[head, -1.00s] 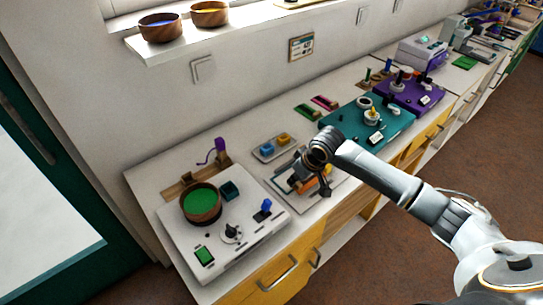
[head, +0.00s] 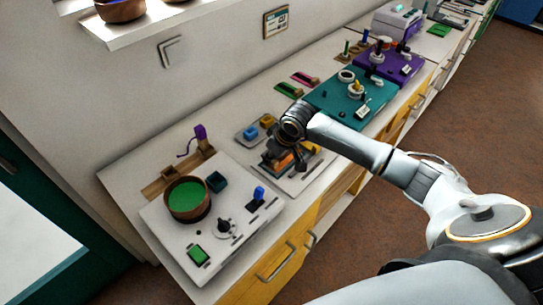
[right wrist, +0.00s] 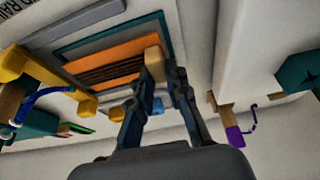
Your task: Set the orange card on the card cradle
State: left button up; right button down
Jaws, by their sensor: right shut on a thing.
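The orange card (right wrist: 105,58), a flat orange panel with dark stripes, shows above my fingertips in the right wrist view, with a light wooden tab at its right end. My right gripper (right wrist: 163,72) is shut on that tab. In the head view the right gripper (head: 298,160) is low over the pale board (head: 300,184), and the orange card (head: 273,158) shows in part beside it. A yellow piece (right wrist: 28,68), perhaps part of the card cradle, is at the left in the wrist view. I cannot tell whether the card touches anything beneath it. The left gripper is out of view.
A white panel (head: 180,238) with a green-filled round bowl (head: 187,200) and knobs lies left. A small tray (head: 243,138) with blue and yellow blocks is behind the gripper. A teal board (head: 330,98) and a purple board (head: 378,75) lie right.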

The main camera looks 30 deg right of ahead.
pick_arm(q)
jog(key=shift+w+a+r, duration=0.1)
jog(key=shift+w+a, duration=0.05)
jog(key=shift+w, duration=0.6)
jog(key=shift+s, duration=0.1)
pick_arm(e)
jog(key=shift+f, duration=0.1)
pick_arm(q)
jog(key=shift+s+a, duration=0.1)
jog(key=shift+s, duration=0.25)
pick_arm(e)
jog(key=shift+f, duration=0.45)
pick_arm(q)
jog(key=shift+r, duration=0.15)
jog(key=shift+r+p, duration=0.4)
jog(key=shift+p, duration=0.25)
